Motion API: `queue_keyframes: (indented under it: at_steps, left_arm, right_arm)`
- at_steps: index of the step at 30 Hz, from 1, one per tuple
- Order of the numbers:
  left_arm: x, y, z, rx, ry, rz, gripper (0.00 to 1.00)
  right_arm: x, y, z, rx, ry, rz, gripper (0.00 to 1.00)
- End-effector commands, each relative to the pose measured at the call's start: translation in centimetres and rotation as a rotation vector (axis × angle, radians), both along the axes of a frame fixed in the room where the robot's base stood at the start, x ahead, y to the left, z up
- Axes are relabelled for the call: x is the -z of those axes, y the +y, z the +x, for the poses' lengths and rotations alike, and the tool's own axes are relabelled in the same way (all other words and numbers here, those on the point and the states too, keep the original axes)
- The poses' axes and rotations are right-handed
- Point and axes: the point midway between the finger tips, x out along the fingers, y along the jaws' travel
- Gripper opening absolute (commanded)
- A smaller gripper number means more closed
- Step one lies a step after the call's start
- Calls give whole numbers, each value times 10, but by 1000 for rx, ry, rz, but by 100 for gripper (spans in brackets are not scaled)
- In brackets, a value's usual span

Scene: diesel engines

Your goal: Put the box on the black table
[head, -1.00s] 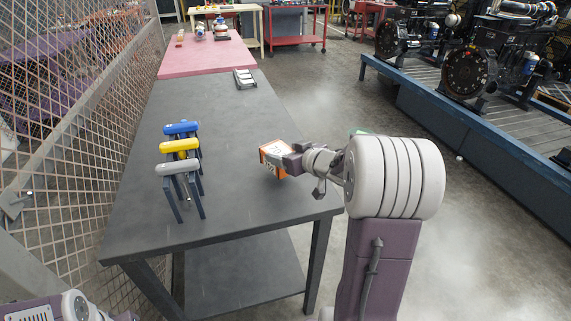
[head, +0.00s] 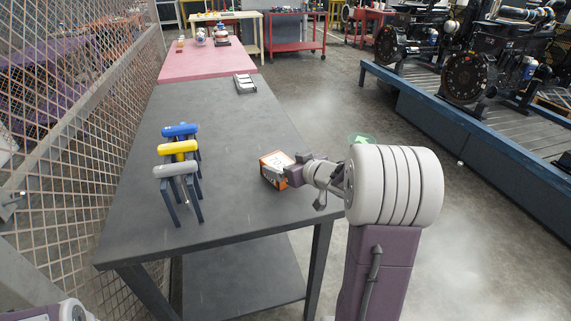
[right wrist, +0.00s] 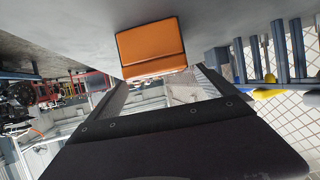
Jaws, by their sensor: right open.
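The orange box (head: 274,171) with a white label rests on the black table (head: 205,212), close to its right edge. In the right wrist view the orange box (right wrist: 151,48) shows its plain orange face against the grey tabletop (right wrist: 60,30). My right gripper (head: 296,172) is open at the right side of the box, close against it; whether a finger still touches it I cannot tell. A dark finger part of the right gripper fills the lower right wrist view. My left gripper is out of view; only a bit of my left arm shows at the bottom left.
Blue, yellow and grey-handled tools (head: 180,148) stand on the table's left half. A grey tray-like item (head: 245,83) lies at its far end, before a pink table (head: 207,62). A mesh fence (head: 75,120) runs along the left. The tabletop's middle is clear.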

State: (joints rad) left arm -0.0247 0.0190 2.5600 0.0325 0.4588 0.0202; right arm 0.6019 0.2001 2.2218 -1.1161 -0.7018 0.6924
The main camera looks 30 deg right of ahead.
Motion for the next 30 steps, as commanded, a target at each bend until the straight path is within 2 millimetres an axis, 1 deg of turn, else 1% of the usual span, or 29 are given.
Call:
queue_keyframes:
  at_steps: [1, 5, 9, 12, 15, 20, 30]
  left_arm:
    - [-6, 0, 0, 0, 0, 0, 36]
    - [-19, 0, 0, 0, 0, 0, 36]
    - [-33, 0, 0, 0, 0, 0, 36]
    - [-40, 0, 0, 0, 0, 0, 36]
    - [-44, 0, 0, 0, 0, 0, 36]
    - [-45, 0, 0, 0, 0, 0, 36]
    - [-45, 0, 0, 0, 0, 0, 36]
  right_arm:
    - [-6, -2, -7, 4, 1, -1, 96]
    - [-20, -4, -35, 6, 1, -1, 96]
    - [-34, -7, -67, 7, 1, 0, 96]
    - [-41, -8, -86, 6, 1, -1, 96]
    - [-45, -9, -99, 4, 1, -1, 96]
    - [-45, -8, -107, 0, 1, 0, 96]
    - [-45, -8, -107, 0, 1, 0, 96]
